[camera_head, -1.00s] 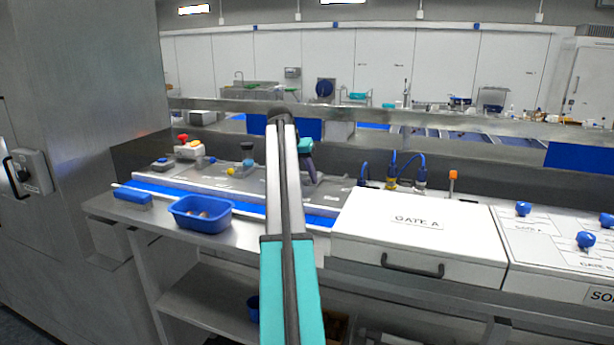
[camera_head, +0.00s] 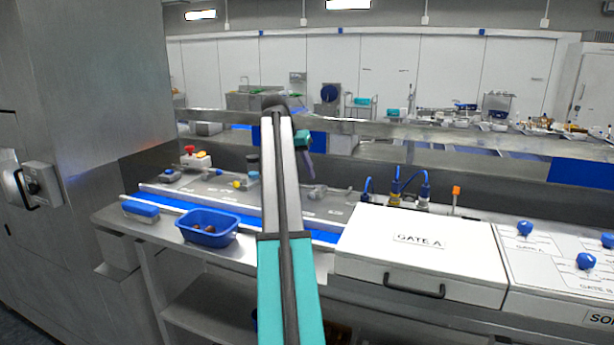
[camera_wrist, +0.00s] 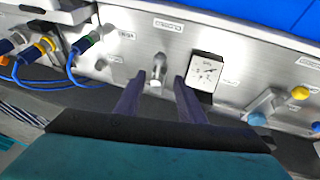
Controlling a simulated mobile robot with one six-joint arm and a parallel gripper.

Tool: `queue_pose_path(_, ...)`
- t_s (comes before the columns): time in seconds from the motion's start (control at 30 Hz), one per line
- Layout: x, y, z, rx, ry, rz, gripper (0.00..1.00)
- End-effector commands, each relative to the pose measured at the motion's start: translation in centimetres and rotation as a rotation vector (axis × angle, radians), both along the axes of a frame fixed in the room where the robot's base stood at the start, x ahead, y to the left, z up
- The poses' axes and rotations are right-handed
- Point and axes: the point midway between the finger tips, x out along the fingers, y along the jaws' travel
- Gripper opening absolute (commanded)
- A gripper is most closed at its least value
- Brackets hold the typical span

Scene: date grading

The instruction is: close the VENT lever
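A small metal lever (camera_wrist: 158,68) stands on the steel panel (camera_wrist: 130,62) in the wrist view, beside a square white gauge. The small labels around it are too blurred to read, so I cannot confirm that it is the VENT lever. My gripper (camera_wrist: 159,88) is open, with its two purple fingers on either side of the lever in that picture. I see no contact, and the depth between them is unclear. In the head view my gripper (camera_head: 306,146) hangs over the rear of the panel, and my arm hides part of it.
Cables with blue and yellow connectors (camera_head: 395,188) rise right of my gripper. The white GATE A box (camera_head: 419,240) stands further right. A blue bin (camera_head: 207,237) and a blue belt (camera_head: 165,202) lie left. The gauge (camera_wrist: 204,72) sits close to one finger.

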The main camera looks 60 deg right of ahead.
Motion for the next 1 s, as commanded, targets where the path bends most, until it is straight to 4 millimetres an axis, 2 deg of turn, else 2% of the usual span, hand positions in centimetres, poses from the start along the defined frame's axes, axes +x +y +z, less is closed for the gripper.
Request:
queue_pose_path(0.03, 0.1, 0.4, 1.2, -0.001, 0.0, 0.0, 0.36)
queue_pose_path(0.1, 0.2, 0.8, 2.1, -0.001, -0.001, 0.001, 0.36)
queue_pose_path(0.4, 0.5, 1.9, 4.3, 0.002, 0.0, -0.001, 0.36)
queue_pose_path(0.83, 0.6, 2.0, 4.4, 0.001, 0.0, 0.0, 0.36)
queue_pose_path(1.0, 2.0, 2.4, 3.5, -0.022, 0.014, 0.041, 0.36)
